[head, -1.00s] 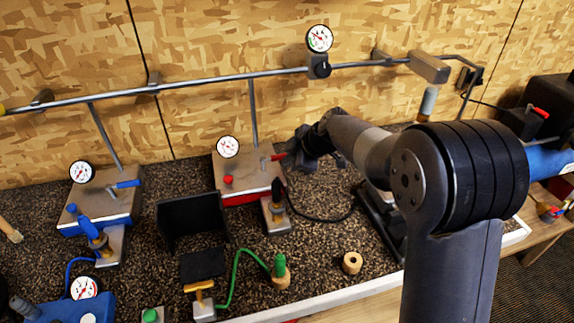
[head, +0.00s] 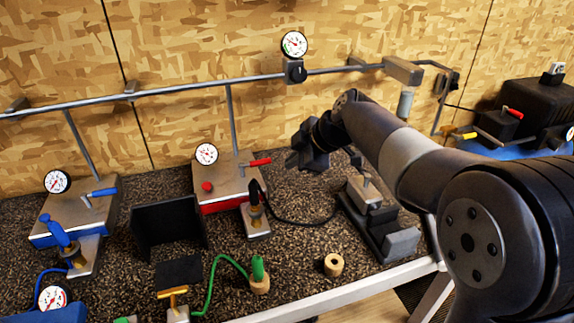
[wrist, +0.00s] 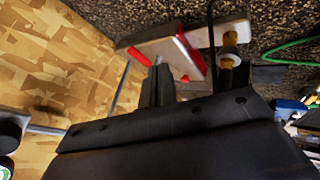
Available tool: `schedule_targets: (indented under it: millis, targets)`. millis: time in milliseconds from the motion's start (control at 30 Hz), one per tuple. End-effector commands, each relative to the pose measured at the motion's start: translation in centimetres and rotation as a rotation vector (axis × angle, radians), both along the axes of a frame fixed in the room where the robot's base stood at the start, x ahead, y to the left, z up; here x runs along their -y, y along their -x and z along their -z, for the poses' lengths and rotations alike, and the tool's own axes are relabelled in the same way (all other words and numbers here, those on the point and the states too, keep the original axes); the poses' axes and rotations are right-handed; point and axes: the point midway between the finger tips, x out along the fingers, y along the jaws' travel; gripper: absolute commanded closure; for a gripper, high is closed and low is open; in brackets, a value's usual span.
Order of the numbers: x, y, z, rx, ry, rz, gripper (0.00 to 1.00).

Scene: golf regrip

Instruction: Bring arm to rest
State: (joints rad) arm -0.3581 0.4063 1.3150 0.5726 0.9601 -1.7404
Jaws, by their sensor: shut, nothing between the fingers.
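My gripper (head: 305,152) is at the end of my dark arm, raised above the bench to the right of the red-based metal station in the head view. In the wrist view my gripper's fingers (wrist: 158,88) are together with nothing between them. They point toward the red-based station (wrist: 170,47), which appears tilted there. In the head view that station (head: 226,188) has a red lever, a red button and a dial gauge. A gap shows between my gripper and the red lever (head: 257,162).
A blue-based station (head: 80,217) stands left, a black panel (head: 168,226) in the middle. A wooden ring (head: 333,265) lies near the front edge. A metal vise-like fixture (head: 378,215) stands under my arm. A pipe (head: 190,85) runs along the wall.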

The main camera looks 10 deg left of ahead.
Motion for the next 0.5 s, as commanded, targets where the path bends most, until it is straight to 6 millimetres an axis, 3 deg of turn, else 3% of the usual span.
schedule_targets:
  millis: [500]
  targets:
    - [-0.14,-0.04,0.14,-0.002,0.001,-0.001,1.0]
